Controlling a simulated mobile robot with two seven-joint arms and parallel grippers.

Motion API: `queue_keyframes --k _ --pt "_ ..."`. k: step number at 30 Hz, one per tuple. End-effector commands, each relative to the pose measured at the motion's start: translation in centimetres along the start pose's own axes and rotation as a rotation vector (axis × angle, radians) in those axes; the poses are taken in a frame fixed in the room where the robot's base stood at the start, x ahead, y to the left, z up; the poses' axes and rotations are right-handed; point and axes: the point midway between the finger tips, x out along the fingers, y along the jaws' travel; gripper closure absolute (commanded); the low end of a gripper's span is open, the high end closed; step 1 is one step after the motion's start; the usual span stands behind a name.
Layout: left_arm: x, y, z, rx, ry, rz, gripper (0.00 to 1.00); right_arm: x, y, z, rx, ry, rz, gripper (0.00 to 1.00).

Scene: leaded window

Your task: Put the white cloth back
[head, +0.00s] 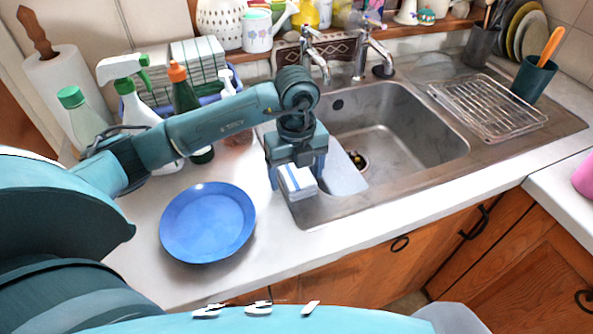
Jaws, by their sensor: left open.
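The white cloth (299,184), folded with blue stripes, lies at the left front edge of the sink. My left gripper (297,176) points down over it from above. Its fingers are open, one on each side of the cloth. I cannot tell whether they touch it. The gripper hides the back of the cloth. My right gripper is not in view.
A blue plate (208,222) lies on the counter left of the cloth. Spray and soap bottles (133,97) stand behind my left arm. The steel sink (395,130) has a tap (371,52) behind it and a wire rack (488,105) to its right. The front counter strip is clear.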

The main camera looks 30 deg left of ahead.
Motion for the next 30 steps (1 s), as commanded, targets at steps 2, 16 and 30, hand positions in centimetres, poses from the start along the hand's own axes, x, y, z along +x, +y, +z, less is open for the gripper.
queue_keyframes --k 2,16,30 --pt "-0.9 -0.1 0.0 0.001 -0.001 -0.003 0.22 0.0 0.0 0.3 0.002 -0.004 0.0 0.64" --pt "-10.4 0.0 0.1 0.001 -0.004 -0.004 0.22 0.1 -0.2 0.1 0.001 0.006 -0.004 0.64" --pt "-12.1 0.0 0.0 0.0 0.0 0.0 0.22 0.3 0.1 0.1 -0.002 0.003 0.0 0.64"
